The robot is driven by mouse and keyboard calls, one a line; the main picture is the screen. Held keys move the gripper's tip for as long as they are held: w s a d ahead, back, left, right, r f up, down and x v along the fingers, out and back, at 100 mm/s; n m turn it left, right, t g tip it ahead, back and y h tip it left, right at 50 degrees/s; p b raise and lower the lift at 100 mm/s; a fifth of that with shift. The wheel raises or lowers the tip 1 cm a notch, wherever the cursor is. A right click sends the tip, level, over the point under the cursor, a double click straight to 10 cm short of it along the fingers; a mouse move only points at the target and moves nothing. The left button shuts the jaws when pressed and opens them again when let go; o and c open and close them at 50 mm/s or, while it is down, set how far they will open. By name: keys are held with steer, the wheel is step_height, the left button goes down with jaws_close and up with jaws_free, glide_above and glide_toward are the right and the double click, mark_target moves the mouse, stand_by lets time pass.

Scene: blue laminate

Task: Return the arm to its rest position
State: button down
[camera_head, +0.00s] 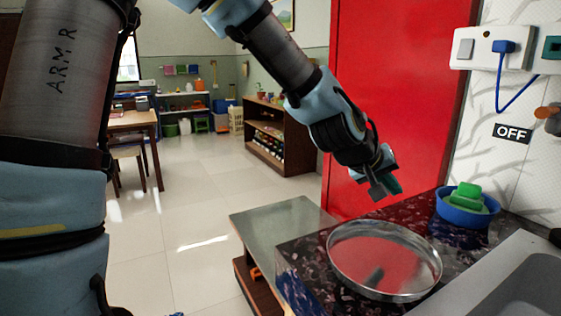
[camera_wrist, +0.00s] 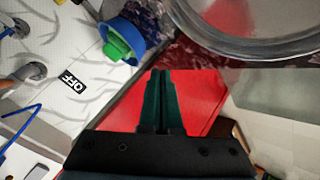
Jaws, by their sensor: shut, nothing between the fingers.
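My arm reaches in from the upper left of the head view, with my gripper (camera_head: 388,188) at its end, in front of the red door (camera_head: 395,90). My gripper hangs in the air above the far side of the dark speckled counter (camera_head: 300,262). In the wrist view its two green fingers (camera_wrist: 160,90) are together with nothing between them. A round steel tray (camera_head: 385,262) lies on the counter below and in front of my gripper; its rim also shows at the top right of the wrist view (camera_wrist: 215,45).
A blue bowl (camera_head: 467,213) with green sponge-like pieces stands right of the tray. A sink (camera_head: 515,280) is at the lower right. A plug with a blue cord (camera_head: 503,48) is on the wall. A low shelf (camera_head: 277,140) and a table (camera_head: 130,122) stand farther back; open floor lies between.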

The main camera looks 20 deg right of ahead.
steer(key=w+a+f+y, duration=0.1)
steer(key=w+a, duration=0.1)
steer(key=a, duration=0.1)
steer(key=w+a+f, duration=0.1)
steer(key=w+a, duration=0.2)
steer(key=a, duration=0.1)
steer(key=w+a+f+t+y, duration=0.1)
steer(key=w+a, duration=0.1)
steer(key=a, duration=0.1)
steer(key=shift+w+a+f+n+y+p, duration=0.15)
steer(key=shift+w+a+n+y+p, duration=0.15)
steer(key=shift+w+n+p, duration=0.1)
steer(key=w+a+f+n+y+p, duration=0.1)
steer(key=w+a+y, duration=0.15)
steer(key=a, duration=0.95)
steer(key=w+a+f+n+y+p, duration=0.1)
steer(key=w+a+y, duration=0.15)
steer(key=a, duration=0.95)
steer(key=s+a+n+g+y, duration=0.1)
steer(key=s+a, duration=0.3)
steer(key=a, duration=1)
steer(key=shift+n+y, duration=0.4)
steer(key=shift+n, duration=0.4)
